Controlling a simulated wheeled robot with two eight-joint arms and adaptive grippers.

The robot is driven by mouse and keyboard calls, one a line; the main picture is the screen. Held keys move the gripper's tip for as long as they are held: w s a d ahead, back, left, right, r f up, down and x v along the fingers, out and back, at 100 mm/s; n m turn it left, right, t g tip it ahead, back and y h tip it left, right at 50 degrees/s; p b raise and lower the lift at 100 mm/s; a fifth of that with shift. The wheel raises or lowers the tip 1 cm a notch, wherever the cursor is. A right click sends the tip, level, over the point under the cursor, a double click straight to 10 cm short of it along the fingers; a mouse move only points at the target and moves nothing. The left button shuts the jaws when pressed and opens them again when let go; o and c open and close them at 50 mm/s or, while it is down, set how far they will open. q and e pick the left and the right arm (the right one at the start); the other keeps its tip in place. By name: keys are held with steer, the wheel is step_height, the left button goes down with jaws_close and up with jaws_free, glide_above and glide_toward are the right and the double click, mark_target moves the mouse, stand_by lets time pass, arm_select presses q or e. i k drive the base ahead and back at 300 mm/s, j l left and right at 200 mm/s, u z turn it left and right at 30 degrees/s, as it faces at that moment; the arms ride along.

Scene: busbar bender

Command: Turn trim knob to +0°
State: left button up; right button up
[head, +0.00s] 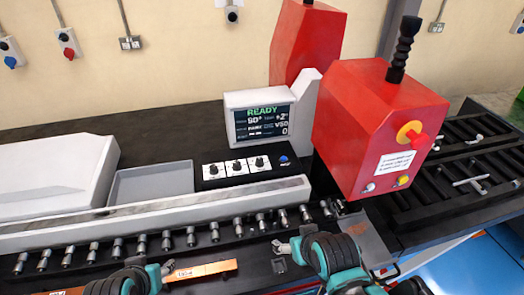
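The control panel has three black knobs on white plates: a left knob (213,170), a middle knob (236,165) and a right knob (260,161). Their labels are too small to read, so I cannot tell which is the trim knob. The display (262,122) above reads READY, 90° and +2°.
A blue button (284,158) sits right of the knobs. A red machine head (375,130) with an emergency stop (411,134) stands to the right. A pale rail (150,207) and a row of metal pegs (190,237) lie between grippers and panel. A grey tray (150,183) is left.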

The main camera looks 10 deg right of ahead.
mark_target(260, 163)
steer(key=k+l+z, duration=0.1)
steer(key=l+z, duration=0.45)
steer(key=z, duration=0.15)
steer(key=l+z, duration=0.35)
